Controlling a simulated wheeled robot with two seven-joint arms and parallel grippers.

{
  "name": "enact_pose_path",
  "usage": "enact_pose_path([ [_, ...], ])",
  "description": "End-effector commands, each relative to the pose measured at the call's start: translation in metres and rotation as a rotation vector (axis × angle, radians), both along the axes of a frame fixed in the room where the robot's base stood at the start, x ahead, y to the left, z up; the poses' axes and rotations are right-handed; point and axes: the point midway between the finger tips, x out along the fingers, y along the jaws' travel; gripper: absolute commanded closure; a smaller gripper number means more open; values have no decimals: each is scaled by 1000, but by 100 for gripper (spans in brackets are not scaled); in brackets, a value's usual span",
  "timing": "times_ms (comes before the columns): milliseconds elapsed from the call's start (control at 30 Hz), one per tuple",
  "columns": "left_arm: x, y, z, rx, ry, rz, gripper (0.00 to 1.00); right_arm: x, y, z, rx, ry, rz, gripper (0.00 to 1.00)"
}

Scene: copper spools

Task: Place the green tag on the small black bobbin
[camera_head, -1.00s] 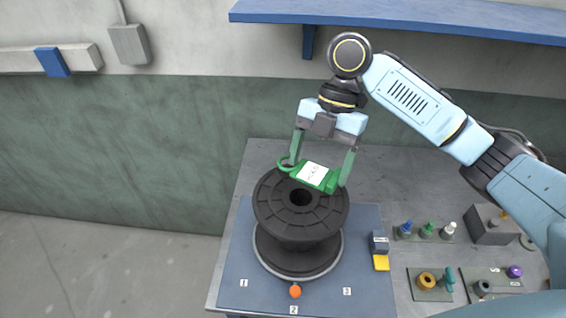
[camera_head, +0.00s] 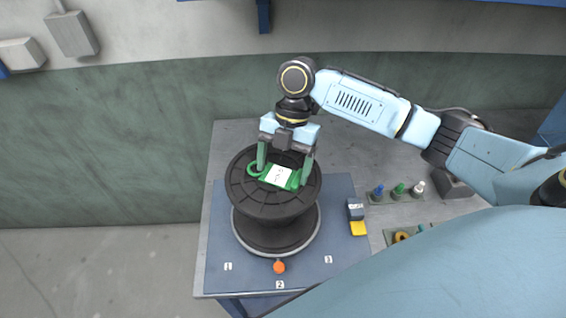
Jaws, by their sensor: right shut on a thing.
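A green tag (camera_head: 279,177) with a white label and a ring at its left end is between the fingers of my right gripper (camera_head: 284,175). The gripper is shut on it. The tag is over the upper flange of a black bobbin (camera_head: 267,203), covering its centre hole; I cannot tell if it touches the flange. The bobbin stands upright on a blue-grey mat. It is the only bobbin in view. My left gripper is not in view.
The blue-grey mat (camera_head: 224,246) carries labels 1, 2 and 3. An orange knob (camera_head: 279,267) is at the bobbin's front. A grey block (camera_head: 355,210) and a yellow block (camera_head: 358,229) lie to its right. Small coloured pegs (camera_head: 398,190) stand further right. My own arm hides the lower right.

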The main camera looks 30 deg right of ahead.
Motion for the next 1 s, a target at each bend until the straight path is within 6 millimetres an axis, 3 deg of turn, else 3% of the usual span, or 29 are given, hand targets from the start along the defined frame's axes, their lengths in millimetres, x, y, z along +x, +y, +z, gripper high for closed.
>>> enact_pose_path([
  [200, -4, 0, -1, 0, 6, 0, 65, 0, 0, -2, 0, 0, 0, 40],
  [233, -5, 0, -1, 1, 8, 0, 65, 0, 0, -1, 1, -1, 0, 15],
  [367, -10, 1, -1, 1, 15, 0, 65, 0, 0, -1, 1, -1, 0, 0],
  [667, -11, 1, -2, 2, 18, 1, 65, 2, -1, 4, 1, -3, -1, 0],
  [767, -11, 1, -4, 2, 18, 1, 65, 5, -5, 16, 0, -5, -1, 0],
  [1000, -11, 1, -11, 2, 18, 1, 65, 17, -20, 63, 0, -5, -2, 0],
])
